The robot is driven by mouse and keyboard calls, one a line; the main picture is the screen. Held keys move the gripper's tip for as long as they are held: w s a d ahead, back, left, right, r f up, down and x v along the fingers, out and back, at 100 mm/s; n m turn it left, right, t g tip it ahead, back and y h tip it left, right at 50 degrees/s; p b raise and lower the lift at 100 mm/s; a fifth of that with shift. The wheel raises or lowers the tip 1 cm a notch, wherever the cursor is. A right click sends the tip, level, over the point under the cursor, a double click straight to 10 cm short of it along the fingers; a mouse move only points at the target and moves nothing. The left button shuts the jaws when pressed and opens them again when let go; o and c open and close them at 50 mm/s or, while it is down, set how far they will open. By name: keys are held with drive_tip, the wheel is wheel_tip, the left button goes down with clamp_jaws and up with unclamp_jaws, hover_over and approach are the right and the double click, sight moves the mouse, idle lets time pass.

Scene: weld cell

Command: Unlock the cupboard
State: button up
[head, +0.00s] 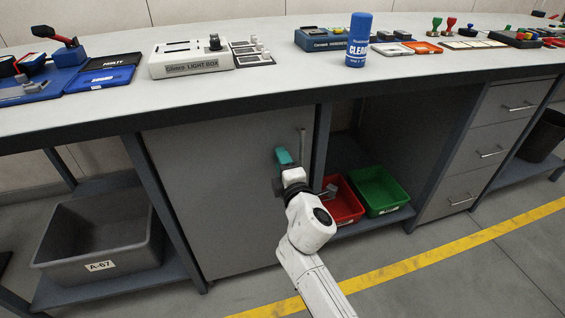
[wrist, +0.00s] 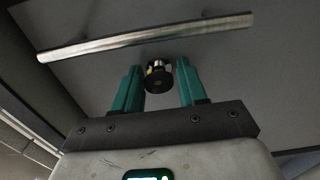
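The cupboard is the grey door (head: 225,200) under the bench, shut flush in its frame. Its upright metal bar handle (head: 303,145) is near the door's right edge; the handle also crosses the top of the wrist view (wrist: 150,38). A small round black lock knob (wrist: 158,80) with bright metal and yellowish parts sits on the door below the handle in the wrist view. My gripper (wrist: 158,85) has its teal fingers apart, one on each side of the knob, with little gap. I see no clear contact. In the head view my gripper (head: 284,158) is at the door and hides the knob.
Right of the door, an open shelf holds a red bin (head: 343,204) and a green bin (head: 380,190), close to my arm. A grey bin (head: 100,240) stands at the left. Drawers (head: 485,155) are at the right. The bench top (head: 300,85) overhangs the door and carries tools.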

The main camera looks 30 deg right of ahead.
drive_tip(key=shift+s, duration=0.1)
drive_tip(key=v, duration=1)
drive_tip(key=shift+s+p, duration=0.3)
drive_tip(key=shift+p, duration=0.1)
